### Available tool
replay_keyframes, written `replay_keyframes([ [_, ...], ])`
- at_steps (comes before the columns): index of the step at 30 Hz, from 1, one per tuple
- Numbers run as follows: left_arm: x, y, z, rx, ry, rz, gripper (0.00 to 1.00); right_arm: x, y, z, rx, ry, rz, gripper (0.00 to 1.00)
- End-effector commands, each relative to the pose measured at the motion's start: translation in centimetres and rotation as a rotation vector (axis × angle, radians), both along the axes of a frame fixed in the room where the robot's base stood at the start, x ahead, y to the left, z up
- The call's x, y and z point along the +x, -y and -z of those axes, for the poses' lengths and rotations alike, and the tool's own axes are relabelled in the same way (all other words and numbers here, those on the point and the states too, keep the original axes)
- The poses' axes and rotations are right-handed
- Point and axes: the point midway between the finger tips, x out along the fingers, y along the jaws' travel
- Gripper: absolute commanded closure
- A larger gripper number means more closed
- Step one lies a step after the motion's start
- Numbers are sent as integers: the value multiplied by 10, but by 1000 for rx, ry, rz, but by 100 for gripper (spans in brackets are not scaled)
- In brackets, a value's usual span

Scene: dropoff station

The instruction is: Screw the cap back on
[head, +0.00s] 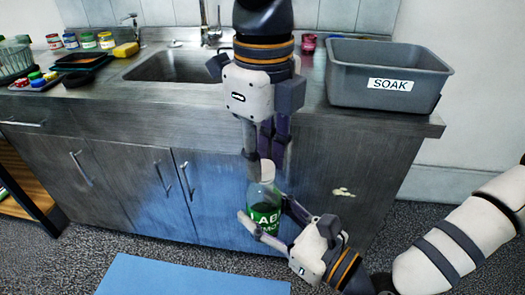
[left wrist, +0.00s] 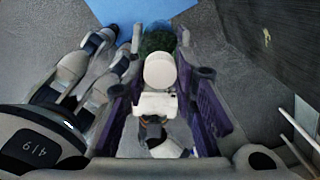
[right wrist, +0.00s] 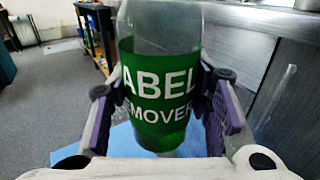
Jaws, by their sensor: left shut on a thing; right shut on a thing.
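The clear bottle (head: 264,206) has a green band reading "LABEL REMOVER" and stands upright in front of the cabinet, held in the air. Its band also shows large in the right wrist view (right wrist: 160,95). My right gripper (head: 266,221) is shut around the bottle's body from the right. The white cap (head: 267,171) is at the bottle's top; it shows from above in the left wrist view (left wrist: 160,71). My left gripper (head: 265,158) points down from above and is shut on the cap. How far the cap is threaded is hidden.
Behind is a metal counter (head: 300,122) with a sink (head: 175,67). A grey bin marked SOAK (head: 350,97) stands at its right end. Jars (head: 88,40), a yellow sponge (head: 126,50) and trays are at the left. A blue mat (head: 185,277) lies on the floor.

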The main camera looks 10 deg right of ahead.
Motion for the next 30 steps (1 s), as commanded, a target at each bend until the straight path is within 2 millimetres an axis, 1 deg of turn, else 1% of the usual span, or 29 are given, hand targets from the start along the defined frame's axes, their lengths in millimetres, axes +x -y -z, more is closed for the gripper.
replay_keyframes([
  [1, 0, 1, 0, -4, -2, 183, 83, 0, 0, 0, 0, 0, 0, 100],
  [2, 1, 1, 0, -4, -2, 308, 83, 0, 0, 0, 0, 0, 0, 100],
  [3, 0, 1, 0, -4, -2, 473, 83, 0, 0, 0, 0, 0, 0, 100],
  [5, 1, 1, 0, -4, -3, 720, 83, 0, 0, 0, 0, 0, 0, 100],
  [6, 1, 2, 0, -3, -1, 883, 83, 0, 0, 0, 0, 0, 0, 100],
  [8, 1, 2, 0, -4, -2, 1115, 83, 0, 0, 0, 0, 0, 0, 100],
  [9, 1, 2, 0, -2, -1, 1258, 83, 0, 0, 0, 0, 0, 0, 100],
  [12, 0, 2, 0, -3, -1, 1551, 83, 0, 0, 0, 0, 0, 0, 100],
  [15, 0, 3, 1, -1, -1, 1745, 83, 0, 0, 0, 0, 0, 0, 100],
  [18, 0, 3, 1, -1, -3, 1834, 83, 0, 0, 0, 0, 0, 0, 100],
  [26, 0, 2, 1, 1, -3, 1848, 83, 0, 0, 0, 0, 0, 0, 100],
  [27, 0, 3, 1, 1, -3, 1847, 71, 0, 0, 0, 0, 0, 0, 100],
  [29, 0, 3, 1, 1, -3, 1847, 57, 0, 0, 0, 0, 0, 0, 100],
  [30, 0, 3, 1, 0, -3, 1846, 55, 0, 0, 0, 0, 0, 0, 100],
])
